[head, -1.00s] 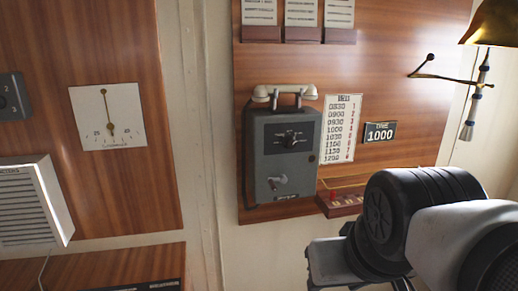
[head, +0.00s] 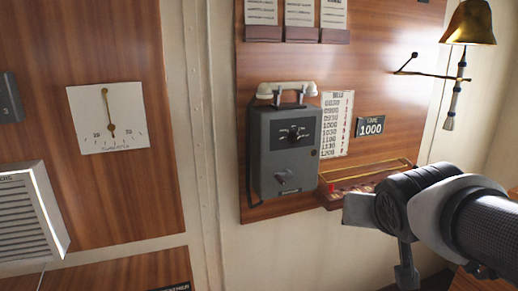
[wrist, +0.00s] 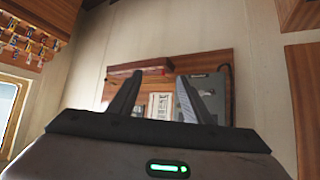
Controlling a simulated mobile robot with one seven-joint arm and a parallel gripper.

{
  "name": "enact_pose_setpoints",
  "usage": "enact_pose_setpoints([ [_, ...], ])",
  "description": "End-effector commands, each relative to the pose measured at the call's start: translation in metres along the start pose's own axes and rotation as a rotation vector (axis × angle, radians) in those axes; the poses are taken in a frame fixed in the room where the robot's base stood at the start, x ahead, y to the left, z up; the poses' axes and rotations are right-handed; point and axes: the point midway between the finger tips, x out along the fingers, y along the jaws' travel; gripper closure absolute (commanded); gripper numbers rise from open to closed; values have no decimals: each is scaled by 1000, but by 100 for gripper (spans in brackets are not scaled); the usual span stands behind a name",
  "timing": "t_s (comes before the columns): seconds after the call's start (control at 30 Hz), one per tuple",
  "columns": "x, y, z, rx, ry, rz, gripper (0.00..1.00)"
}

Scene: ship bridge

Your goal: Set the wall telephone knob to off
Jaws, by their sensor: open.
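The grey wall telephone (head: 285,155) hangs on the wood panel in the head view, its pale handset (head: 286,89) on top. The knob's exact setting is too small to read. In the wrist view, the telephone (wrist: 208,92) appears upside down beyond my gripper (wrist: 158,95), partly covered by the right finger. My gripper is open and empty, apart from the telephone. In the head view my arm is at the lower right, and the fingertips cannot be made out.
A shelf with a brass rail (head: 365,178) sits right of the telephone, near my arm. The bells list (head: 336,122), time sign (head: 371,127) and brass bell (head: 469,24) are further right. A clinometer (head: 107,118) and grey louvred box (head: 28,212) are left.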

Motion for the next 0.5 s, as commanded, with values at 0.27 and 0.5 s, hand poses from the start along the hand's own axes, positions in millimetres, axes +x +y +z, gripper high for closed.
enact_pose_setpoints([
  [0.27, 87, 5, -77, 88, 378, -184, 55],
  [0.5, 87, -62, -118, -73, 594, -505, 55],
])
